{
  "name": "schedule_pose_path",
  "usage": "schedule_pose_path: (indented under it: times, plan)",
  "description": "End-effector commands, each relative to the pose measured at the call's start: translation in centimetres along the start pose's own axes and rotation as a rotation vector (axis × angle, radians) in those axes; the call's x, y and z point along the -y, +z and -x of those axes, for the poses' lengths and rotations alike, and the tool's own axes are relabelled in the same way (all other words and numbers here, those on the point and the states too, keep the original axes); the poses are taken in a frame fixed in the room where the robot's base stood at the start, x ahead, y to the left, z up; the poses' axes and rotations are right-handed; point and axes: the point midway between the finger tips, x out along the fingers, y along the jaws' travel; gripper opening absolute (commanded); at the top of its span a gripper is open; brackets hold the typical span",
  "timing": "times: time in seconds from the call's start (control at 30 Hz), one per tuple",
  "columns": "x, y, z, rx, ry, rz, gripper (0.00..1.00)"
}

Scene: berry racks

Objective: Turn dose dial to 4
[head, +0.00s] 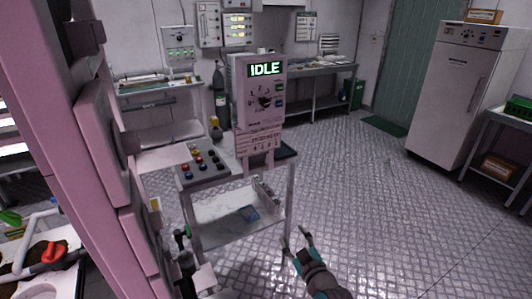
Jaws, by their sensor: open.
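A pale dosing machine (240,90) stands on a metal cart in the middle of the head view. Its lit screen (265,69) reads IDLE in green. Below the screen is the small dark dose dial (264,102) with marks around it. The marks and the pointer are too small to read. My gripper (297,239) is at the lower middle, right of and nearer than the cart. Its fingers are apart and empty, well away from the dial.
The cart (292,200) carries a panel of coloured buttons (202,163) left of the machine. A white cabinet (445,95) stands at the right, beside a green door (405,60). Benches line the back wall. The patterned metal floor (385,200) is clear right of the cart.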

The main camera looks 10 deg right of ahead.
Motion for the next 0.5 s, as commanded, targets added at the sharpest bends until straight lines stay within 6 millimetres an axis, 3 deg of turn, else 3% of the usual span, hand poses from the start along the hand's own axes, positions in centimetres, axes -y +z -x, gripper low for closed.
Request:
schedule_pose_path:
  times: [0.03, 0.2, 0.5]
  plan:
    - [-1.1, -1.6, -1.6, -0.016, 0.0, 0.018, 0.56]
    - [-4.2, -6.3, -6.2, -0.052, -0.019, 0.09, 0.56]
    - [-10.3, -16.3, -12.4, -0.125, -0.047, 0.232, 0.56]
